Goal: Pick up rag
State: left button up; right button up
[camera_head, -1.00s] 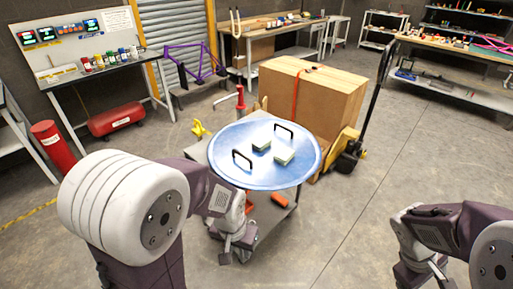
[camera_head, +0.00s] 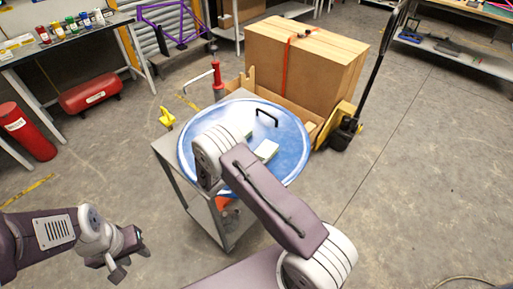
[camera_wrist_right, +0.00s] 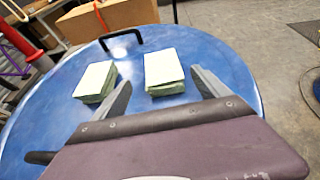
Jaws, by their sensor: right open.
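Two folded pale-green cloths, which look like rags, lie apart on a round blue tray (camera_head: 296,145). In the right wrist view the right-hand rag (camera_wrist_right: 163,72) lies ahead, between the lines of my right gripper's fingers (camera_wrist_right: 160,78). That gripper is open and empty; the left-hand rag (camera_wrist_right: 95,81) is outside its left finger. My left gripper (camera_head: 130,263) is open and empty, low at the left, away from the tray.
A black handle (camera_head: 267,117) stands up from the tray's far part. The tray rests on a grey cart (camera_head: 225,225). A red-handled post (camera_head: 217,80) and a cardboard box (camera_head: 300,62) on a pallet truck stand behind.

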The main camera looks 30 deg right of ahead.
aim_at(265, 150)
jog(key=shift+s+a+r, duration=0.15)
jog(key=shift+s+a, duration=0.05)
jog(key=shift+a, duration=0.05)
jog(key=shift+d, duration=0.1)
jog(key=x, duration=0.4)
jog(key=shift+w+p, duration=0.1)
jog(key=shift+p, duration=0.2)
jog(key=x, duration=0.2)
jog(key=p+x, duration=0.1)
jog(key=x, duration=0.1)
jog(key=shift+d, duration=0.45)
jog(key=shift+w+d+f, duration=0.1)
jog(key=shift+d+f, duration=0.05)
jog(key=shift+f, duration=0.1)
jog(key=shift+r, duration=0.1)
jog(key=c, duration=1.4)
pick_arm(q)
jog(key=shift+s+r, duration=0.15)
jog(key=shift+r, duration=0.65)
pick_arm(e)
jog(key=shift+r, duration=0.1)
